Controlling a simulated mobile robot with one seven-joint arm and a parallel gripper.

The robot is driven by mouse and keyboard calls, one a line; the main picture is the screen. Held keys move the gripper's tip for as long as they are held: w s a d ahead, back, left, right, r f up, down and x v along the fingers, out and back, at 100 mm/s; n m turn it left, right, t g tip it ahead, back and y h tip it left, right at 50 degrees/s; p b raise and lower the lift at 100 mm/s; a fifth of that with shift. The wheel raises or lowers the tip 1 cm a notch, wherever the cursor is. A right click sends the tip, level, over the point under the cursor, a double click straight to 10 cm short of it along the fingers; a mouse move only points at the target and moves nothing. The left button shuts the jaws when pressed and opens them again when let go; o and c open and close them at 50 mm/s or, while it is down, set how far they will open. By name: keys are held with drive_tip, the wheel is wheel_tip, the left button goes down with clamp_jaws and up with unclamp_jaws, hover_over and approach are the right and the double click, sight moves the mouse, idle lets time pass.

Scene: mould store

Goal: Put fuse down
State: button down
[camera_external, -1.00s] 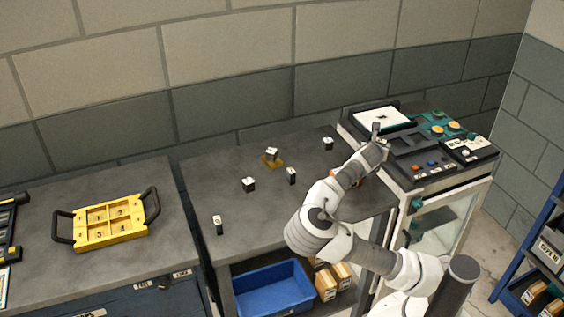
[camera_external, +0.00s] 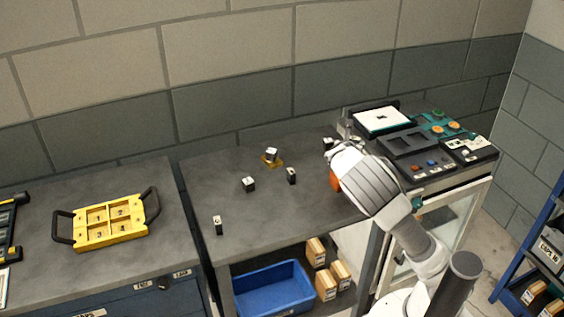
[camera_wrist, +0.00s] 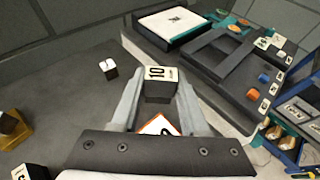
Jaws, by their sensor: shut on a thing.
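My gripper (camera_wrist: 160,80) is shut on a fuse, a small black block with a white top marked "10" (camera_wrist: 158,91), held between the two fingers in the wrist view. In the external view my arm hides the gripper and this fuse, above the right end of the grey table (camera_external: 245,220). I cannot tell whether the held fuse touches the table. Another fuse (camera_wrist: 108,68) stands to the left at the back; it also shows in the external view (camera_external: 328,142). One fuse (camera_external: 271,153) sits on a small yellow stand (camera_external: 271,162).
More fuses (camera_external: 249,184) stand spread on the table. An orange-edged thing with a white top (camera_wrist: 160,125) is below my gripper. A machine (camera_external: 420,145) with a tray and buttons stands right. A yellow divided tray (camera_external: 108,240) is far left. The table's front middle is clear.

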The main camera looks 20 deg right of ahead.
hover_over(318, 175)
wheel_tip(318, 175, down, 7)
drive_tip(key=shift+w+d+r, duration=0.1)
drive_tip(key=shift+r, duration=0.1)
drive_tip(key=shift+f+b, duration=0.3)
drive_tip(key=shift+f, duration=1.75)
drive_tip(key=shift+f, duration=0.1)
drive_tip(key=c, duration=0.7)
unclamp_jaws()
drive_tip(key=shift+a+r, duration=0.25)
drive_tip(key=shift+a, duration=0.05)
drive_tip(key=p+v, duration=0.1)
drive_tip(key=v, duration=1)
drive_tip(key=shift+s+a+r+p, duration=0.1)
drive_tip(key=shift+s+r+p, duration=0.05)
drive_tip(key=shift+s+p, duration=0.2)
drive_tip(key=shift+w, duration=0.1)
